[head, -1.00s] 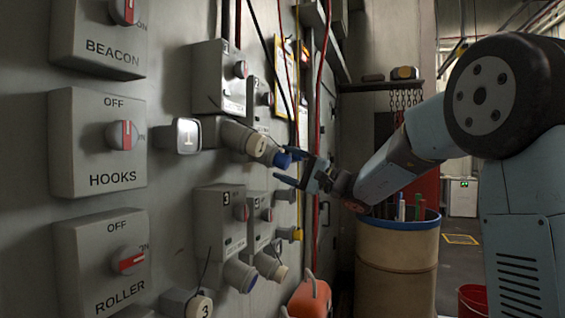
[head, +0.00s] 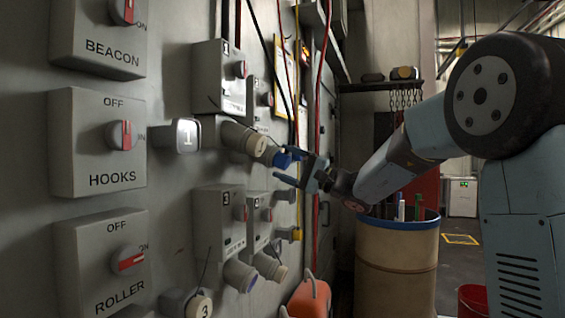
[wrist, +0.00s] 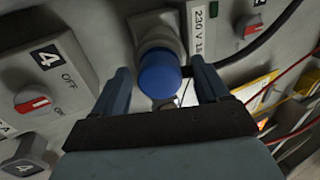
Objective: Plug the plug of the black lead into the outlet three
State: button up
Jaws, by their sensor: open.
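A grey and cream plug with a blue end (head: 282,158) sits at the grey socket (head: 235,135) below the box marked 1 (head: 218,75). The blue end also shows in the wrist view (wrist: 159,76). My gripper (head: 281,166) is open; in the wrist view its fingers stand on both sides of the blue end, with gaps. The box of outlet three (head: 218,220) is below, with an angled socket (head: 239,274) under it. A black lead (head: 265,45) hangs down behind; I cannot tell where it joins the plug.
Switch boxes for hooks (head: 97,170) and roller (head: 98,265) are on the wall at left. A box marked 4 (wrist: 45,80) is close to my gripper. Red cables (head: 319,80) hang nearby. A drum (head: 395,270) and an orange container (head: 310,298) stand below.

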aim_at(288, 163)
grip_shut()
dwell(0.8)
jog(key=shift+d+f, duration=0.1)
jog(key=shift+v, duration=2.9)
